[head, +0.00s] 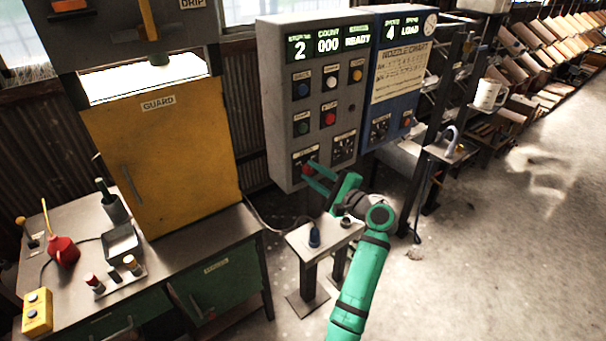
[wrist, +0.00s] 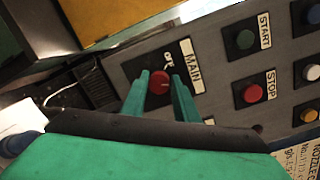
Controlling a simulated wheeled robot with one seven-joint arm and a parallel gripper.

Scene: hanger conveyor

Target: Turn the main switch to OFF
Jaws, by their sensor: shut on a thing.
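The main switch is a round red knob (wrist: 160,82) on a dark plate labelled MAIN, with a small pale mark on it. In the head view the red knob (head: 308,169) sits at the lower left of the grey control panel (head: 280,110). My gripper (wrist: 161,84) has its two green fingers on either side of the knob, shut on it. In the head view my gripper (head: 314,174) reaches the panel from the lower right. Part of the plate's lettering is hidden by the fingers, so I cannot read the knob's position.
A green START button (wrist: 245,39) and a red STOP button (wrist: 253,93) are close to the switch. A blue panel (head: 398,70) stands to the right. A small stand (head: 300,240) is below my gripper. The yellow guard (head: 160,150) is at left.

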